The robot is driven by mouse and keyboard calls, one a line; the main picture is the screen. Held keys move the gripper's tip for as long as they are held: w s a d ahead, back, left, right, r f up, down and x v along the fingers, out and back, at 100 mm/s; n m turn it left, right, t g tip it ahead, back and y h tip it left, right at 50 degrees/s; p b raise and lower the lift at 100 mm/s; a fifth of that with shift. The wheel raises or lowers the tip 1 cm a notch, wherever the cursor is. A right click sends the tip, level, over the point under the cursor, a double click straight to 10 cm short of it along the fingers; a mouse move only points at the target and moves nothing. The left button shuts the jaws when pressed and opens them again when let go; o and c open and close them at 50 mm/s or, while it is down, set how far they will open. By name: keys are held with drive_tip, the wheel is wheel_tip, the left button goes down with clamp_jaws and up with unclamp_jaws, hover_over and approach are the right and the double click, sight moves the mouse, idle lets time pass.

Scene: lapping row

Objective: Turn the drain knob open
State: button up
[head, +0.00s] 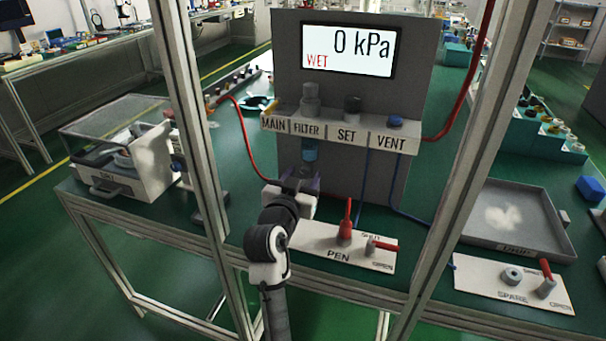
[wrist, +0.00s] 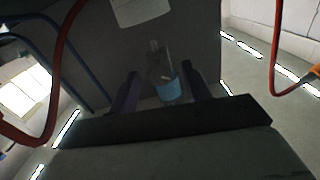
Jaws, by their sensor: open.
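The clear filter bowl (head: 309,151) with blue liquid hangs under the shelf part labelled FILTER in the head view. My gripper (head: 306,180) is just below it, reaching up from the front. In the wrist view the bowl with its blue band (wrist: 168,91) shows between the two dark fingers of my open gripper (wrist: 160,70). I cannot tell whether the fingers touch anything. The drain knob cannot be made out clearly; my gripper covers the area under the bowl in the head view. The display (head: 349,51) reads 0 kPa and WET.
The PEN plate (head: 318,241) with red handles lies close to the right of my arm. A SPARE plate (head: 480,282) and a grey tray (head: 548,245) are further right. Frame posts (head: 190,115) stand on both sides. A red hose (head: 246,150) runs left of the bowl.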

drive_tip(key=shift+w, duration=0.2)
drive_tip(key=c, duration=1)
drive_tip(key=shift+n, duration=0.4)
drive_tip(key=shift+r+n+p, duration=0.1)
drive_tip(key=shift+n+p, duration=0.7)
drive_tip(key=shift+n, duration=0.1)
drive_tip(key=shift+n+p, duration=0.9)
drive_tip(key=shift+n, duration=0.8)
